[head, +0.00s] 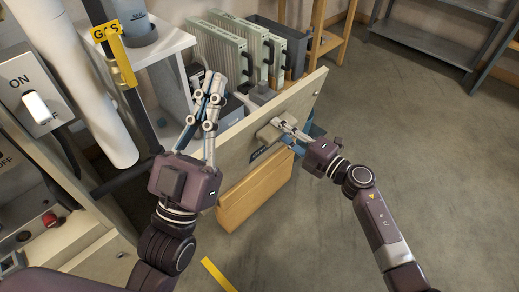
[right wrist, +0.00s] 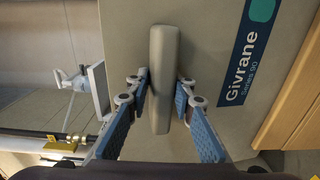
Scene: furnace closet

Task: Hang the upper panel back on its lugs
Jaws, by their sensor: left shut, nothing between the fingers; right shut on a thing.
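The upper panel (head: 236,139) is a flat beige board, held on edge and tilted in the middle of the head view. In the right wrist view the panel (right wrist: 212,60) fills much of the picture, with a dark blue "Givrane series 90" label. My right gripper (head: 283,127) is shut on the panel's grey bar handle (right wrist: 163,80), with one finger on each side of it. My left gripper (head: 213,88) is shut and empty, pointing up just left of the panel. I cannot make out the lugs.
The open cabinet with the ON switch (head: 38,107), a white pipe (head: 85,95) and a yellow GAS tag (head: 107,32) crowd the left. Several upright filter-like units (head: 222,50) stand behind. Floor is clear at right, before metal shelving (head: 425,52).

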